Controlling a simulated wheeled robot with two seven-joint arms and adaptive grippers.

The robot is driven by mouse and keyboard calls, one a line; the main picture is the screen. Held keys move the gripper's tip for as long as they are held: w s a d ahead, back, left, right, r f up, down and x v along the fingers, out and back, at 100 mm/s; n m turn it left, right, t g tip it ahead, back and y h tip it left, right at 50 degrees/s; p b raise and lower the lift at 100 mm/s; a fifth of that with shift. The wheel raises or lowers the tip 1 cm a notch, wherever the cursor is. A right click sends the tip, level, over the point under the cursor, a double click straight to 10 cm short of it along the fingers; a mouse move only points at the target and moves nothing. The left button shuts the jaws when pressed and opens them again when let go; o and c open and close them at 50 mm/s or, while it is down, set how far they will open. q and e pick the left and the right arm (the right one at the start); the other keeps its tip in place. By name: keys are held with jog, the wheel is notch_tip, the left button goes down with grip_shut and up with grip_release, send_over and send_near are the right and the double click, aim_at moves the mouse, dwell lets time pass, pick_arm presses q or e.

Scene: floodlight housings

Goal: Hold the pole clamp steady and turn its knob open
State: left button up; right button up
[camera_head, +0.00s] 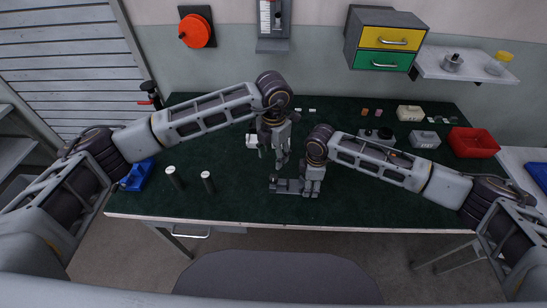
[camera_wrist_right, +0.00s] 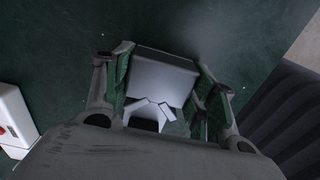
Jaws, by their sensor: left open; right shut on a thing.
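The pole clamp (camera_head: 286,187) is a small grey piece on the green bench top, near the front edge at mid-bench. My right gripper (camera_head: 311,189) is at its right side. In the right wrist view the clamp shows as a grey block (camera_wrist_right: 165,72) between the fingers of the right gripper (camera_wrist_right: 160,100), which is shut on it. My left gripper (camera_head: 273,152) points down, open, just above and behind the clamp, with nothing seen between its fingers. The clamp's knob cannot be made out; the grippers partly hide that area.
Two dark cylinders with pale tops (camera_head: 207,182) and a blue bin (camera_head: 138,175) stand at the left. A white box (camera_head: 251,140) is behind my left gripper. A red tray (camera_head: 473,142) and small boxes (camera_head: 424,139) are at the right. The front right bench top is clear.

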dwell(0.3)
jog(key=o, duration=1.2)
jog(key=shift+c, duration=0.2)
jog(key=shift+r, duration=0.1)
notch_tip(320, 180, up, 12)
dwell(0.3)
